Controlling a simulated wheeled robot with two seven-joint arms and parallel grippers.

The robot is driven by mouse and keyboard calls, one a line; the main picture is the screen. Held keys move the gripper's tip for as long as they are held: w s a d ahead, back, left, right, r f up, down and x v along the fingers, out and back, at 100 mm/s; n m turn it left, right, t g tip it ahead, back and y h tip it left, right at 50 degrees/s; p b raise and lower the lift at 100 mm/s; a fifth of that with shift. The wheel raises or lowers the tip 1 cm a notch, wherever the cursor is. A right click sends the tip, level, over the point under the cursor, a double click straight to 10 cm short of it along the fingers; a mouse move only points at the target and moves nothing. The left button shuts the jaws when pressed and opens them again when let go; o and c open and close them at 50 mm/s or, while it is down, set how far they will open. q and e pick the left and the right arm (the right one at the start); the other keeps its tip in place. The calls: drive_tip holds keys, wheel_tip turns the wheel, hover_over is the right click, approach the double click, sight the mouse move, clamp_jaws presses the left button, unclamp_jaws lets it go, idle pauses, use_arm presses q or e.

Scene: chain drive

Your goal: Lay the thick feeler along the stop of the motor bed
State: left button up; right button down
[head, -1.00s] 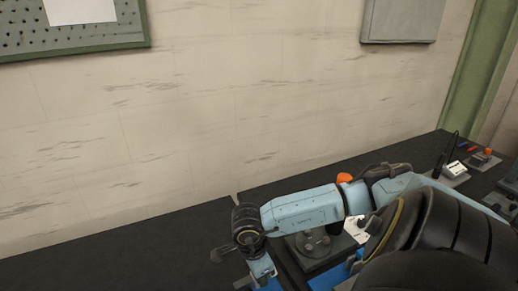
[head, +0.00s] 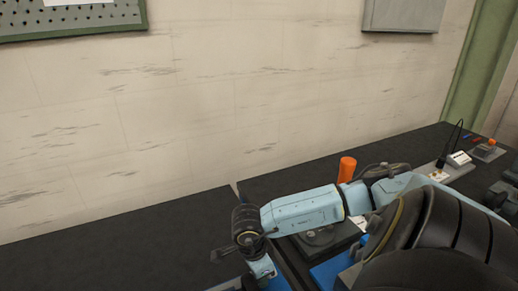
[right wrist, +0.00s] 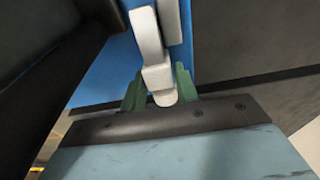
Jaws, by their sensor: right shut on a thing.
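My right gripper (head: 264,273) is at the lower edge of the head view, pointing down near a blue surface (head: 280,285). I cannot make out the motor bed's stop; the arm and the bottom edge cover that area. My left gripper is not in view.
An orange cylinder (head: 347,169) stands behind my right forearm. A white box (head: 459,158) and small parts are at the far right. The black bench (head: 120,240) is clear at left.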

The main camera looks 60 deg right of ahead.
drive_tip(key=c, duration=1)
unclamp_jaws()
drive_tip(key=shift+o, duration=0.2)
drive_tip(key=shift+r, duration=0.1)
wheel_tip(320, 180, up, 13)
drive_tip(key=a, duration=0.1)
drive_tip(key=shift+w+a+b, duration=0.3)
drive_tip(key=shift+w, duration=0.15)
drive_tip(key=shift+s, duration=0.15)
